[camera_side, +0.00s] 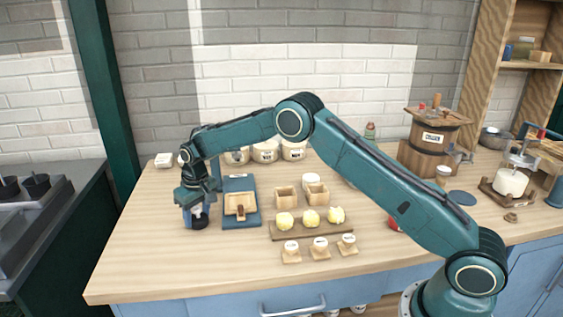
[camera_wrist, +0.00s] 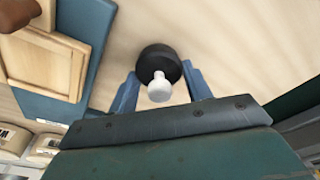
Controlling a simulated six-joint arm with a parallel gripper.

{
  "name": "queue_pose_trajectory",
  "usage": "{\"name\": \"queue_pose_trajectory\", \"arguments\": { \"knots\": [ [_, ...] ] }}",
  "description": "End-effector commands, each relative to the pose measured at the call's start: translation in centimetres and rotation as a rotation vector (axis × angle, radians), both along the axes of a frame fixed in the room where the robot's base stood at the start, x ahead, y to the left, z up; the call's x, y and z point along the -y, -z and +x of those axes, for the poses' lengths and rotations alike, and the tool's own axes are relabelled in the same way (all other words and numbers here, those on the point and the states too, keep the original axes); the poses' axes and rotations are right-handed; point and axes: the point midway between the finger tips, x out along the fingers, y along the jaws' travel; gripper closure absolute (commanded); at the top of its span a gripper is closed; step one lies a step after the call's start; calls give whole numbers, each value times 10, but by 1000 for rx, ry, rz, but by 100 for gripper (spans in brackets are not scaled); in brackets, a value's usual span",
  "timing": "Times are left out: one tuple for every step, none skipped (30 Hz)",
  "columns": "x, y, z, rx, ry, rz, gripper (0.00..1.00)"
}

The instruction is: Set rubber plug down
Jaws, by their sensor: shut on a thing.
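The rubber plug (camera_wrist: 160,60) is a black round body with a white knob (camera_wrist: 160,88). In the wrist view it sits between the two blue fingers of my gripper (camera_wrist: 162,86), which is shut on it. In the side view the dark plug (camera_side: 200,223) shows under my gripper (camera_side: 196,209), low over the left part of the wooden table. I cannot tell whether its underside touches the table. My gripper points down, and its fingers partly hide the plug in the side view.
A blue board (camera_side: 241,182) with a wooden tray (camera_side: 238,204) lies just right of the plug. A brown board (camera_side: 312,231) with yellow lumps, small wooden boxes (camera_side: 285,197) and wooden stamps (camera_side: 320,252) stand farther right. Bare table (camera_side: 150,250) lies left and in front.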

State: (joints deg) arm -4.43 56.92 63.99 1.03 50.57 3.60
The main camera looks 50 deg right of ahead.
Motion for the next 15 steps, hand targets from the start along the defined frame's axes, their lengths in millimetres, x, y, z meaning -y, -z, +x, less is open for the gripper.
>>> {"name": "queue_pose_trajectory", "arguments": {
  "knots": [
    [0,0,0,0,0,0,74],
    [0,0,0,0,0,0,74],
    [0,0,0,0,0,0,74],
    [0,0,0,0,0,0,74],
    [0,0,0,0,0,0,74],
    [0,1,0,0,0,0,74],
    [0,2,0,0,0,0,74],
    [0,3,0,0,0,0,74],
    [0,3,0,0,0,0,47],
    [0,3,0,0,0,0,41],
    [0,3,0,0,0,0,35],
    [0,3,0,0,0,0,29],
    [0,3,0,0,0,0,29],
    [0,3,0,0,0,0,29],
    [0,3,0,0,0,0,29]
  ]
}}
